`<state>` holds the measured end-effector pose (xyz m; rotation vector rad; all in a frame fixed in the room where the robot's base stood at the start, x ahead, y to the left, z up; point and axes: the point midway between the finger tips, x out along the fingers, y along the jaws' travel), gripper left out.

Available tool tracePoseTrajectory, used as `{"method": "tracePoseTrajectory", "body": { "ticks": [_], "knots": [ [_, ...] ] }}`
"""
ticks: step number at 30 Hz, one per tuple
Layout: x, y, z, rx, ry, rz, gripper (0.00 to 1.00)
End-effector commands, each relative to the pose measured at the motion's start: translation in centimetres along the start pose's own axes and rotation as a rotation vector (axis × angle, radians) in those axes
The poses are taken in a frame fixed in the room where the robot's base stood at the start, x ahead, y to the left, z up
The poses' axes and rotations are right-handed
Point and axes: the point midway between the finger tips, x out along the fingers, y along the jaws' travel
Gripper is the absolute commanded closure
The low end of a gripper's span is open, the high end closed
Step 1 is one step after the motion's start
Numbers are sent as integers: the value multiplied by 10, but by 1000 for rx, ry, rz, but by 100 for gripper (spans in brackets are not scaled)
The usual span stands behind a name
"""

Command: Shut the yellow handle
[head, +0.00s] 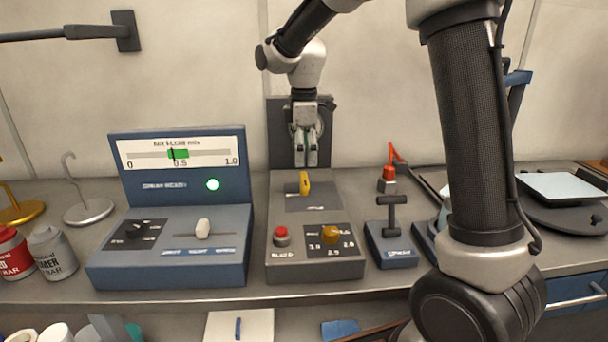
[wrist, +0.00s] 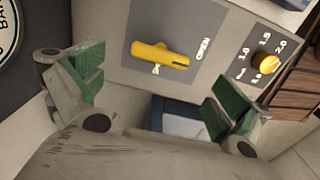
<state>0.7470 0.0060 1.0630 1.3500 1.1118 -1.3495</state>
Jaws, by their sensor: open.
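The yellow handle (head: 304,183) is on a dark plate on top of the grey control box (head: 276,262). In the head view it looks short and points toward the camera. In the wrist view the yellow handle (wrist: 160,55) lies across the dark plate, near the lettering OPEN and another mark that I cannot read fully. My gripper (head: 306,162) hangs just above and behind the handle, pointing down. In the wrist view its two green-padded fingers (wrist: 160,97) are wide apart and empty, with the handle beyond them, not visibly touched.
The same box carries a red button (head: 281,235) and an orange knob (head: 331,234). A blue gauge console (head: 110,270) with a white slider stands left. A small blue lever box (head: 390,247) stands right. A dark panel (head: 320,110) rises behind the handle.

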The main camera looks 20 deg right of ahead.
Motion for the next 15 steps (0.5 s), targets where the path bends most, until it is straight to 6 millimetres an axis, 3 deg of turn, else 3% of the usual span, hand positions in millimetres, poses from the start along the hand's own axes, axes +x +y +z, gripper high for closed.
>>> {"method": "tracePoseTrajectory", "body": {
  "ticks": [7, 15],
  "knots": [
    [43, -1, 1, 2, -2, -4, 0],
    [62, -1, 0, 3, 0, -1, 0]
  ]
}}
